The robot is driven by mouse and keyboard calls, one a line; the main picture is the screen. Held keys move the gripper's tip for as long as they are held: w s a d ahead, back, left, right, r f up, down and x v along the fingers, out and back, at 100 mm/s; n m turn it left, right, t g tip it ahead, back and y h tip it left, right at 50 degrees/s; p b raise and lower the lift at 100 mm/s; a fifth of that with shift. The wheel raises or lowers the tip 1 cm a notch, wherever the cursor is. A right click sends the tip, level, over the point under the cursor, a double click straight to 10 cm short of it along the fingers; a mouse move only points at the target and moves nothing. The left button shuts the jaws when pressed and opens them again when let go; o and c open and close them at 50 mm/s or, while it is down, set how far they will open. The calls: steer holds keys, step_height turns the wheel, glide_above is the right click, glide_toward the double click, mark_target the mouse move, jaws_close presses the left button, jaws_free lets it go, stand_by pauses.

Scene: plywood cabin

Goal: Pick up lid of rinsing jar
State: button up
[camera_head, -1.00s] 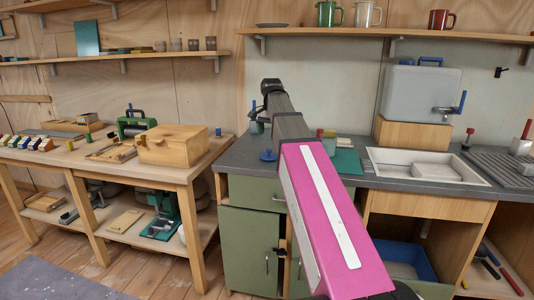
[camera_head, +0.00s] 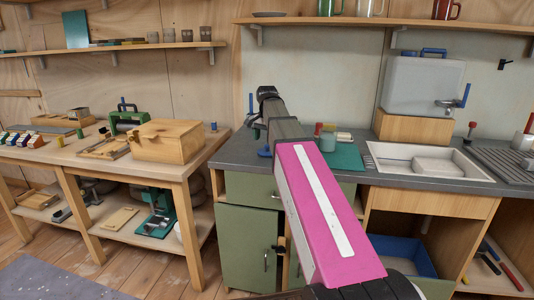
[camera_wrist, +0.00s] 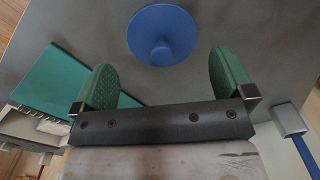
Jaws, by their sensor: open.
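A round blue lid (camera_wrist: 165,25) with a small knob lies on the grey worktop in the wrist view. It also shows as a small blue shape (camera_head: 264,152) beside my arm in the head view. My gripper (camera_wrist: 163,78) has two green pads spread wide with nothing between them. The lid is just beyond the pads, with its knob between their lines and close to the gap. In the head view my gripper's fingers are hidden behind my arm. I cannot tell which vessel is the rinsing jar.
A green mat (camera_wrist: 62,82) lies left of my gripper in the wrist view. A grey block with a blue rod (camera_wrist: 290,118) is at the right. The white sink (camera_head: 430,162) is right of my arm. A wooden box (camera_head: 168,140) stands on the left bench.

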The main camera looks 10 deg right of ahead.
mark_target(267, 145)
step_height(267, 145, down, 4)
steer(key=shift+f, duration=0.15)
steer(key=c, duration=0.6)
